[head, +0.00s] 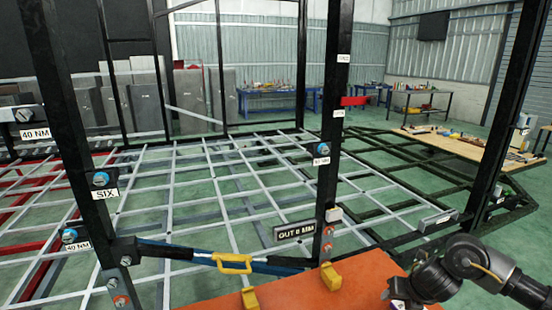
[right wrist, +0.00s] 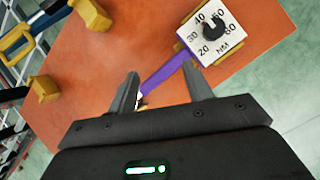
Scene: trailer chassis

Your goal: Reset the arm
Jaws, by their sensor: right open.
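My right arm (head: 455,272) is folded in at the lower right of the head view, over the orange tabletop (head: 355,285). In the right wrist view my right gripper (right wrist: 162,75) is open, with its two dark fingers apart above the orange surface. A purple bar (right wrist: 165,72) runs from between the fingers up to a white dial (right wrist: 210,32) marked in NM. I cannot tell whether the fingers touch the bar; they are not closed on it. My left gripper is not in view.
Yellow blocks (head: 331,274) sit along the orange tabletop's edge. A yellow-handled blue bar (head: 234,263) lies beside it. Black posts (head: 335,120) of the chassis frame with labels stand close in front. A workbench (head: 460,146) with tools stands at the right.

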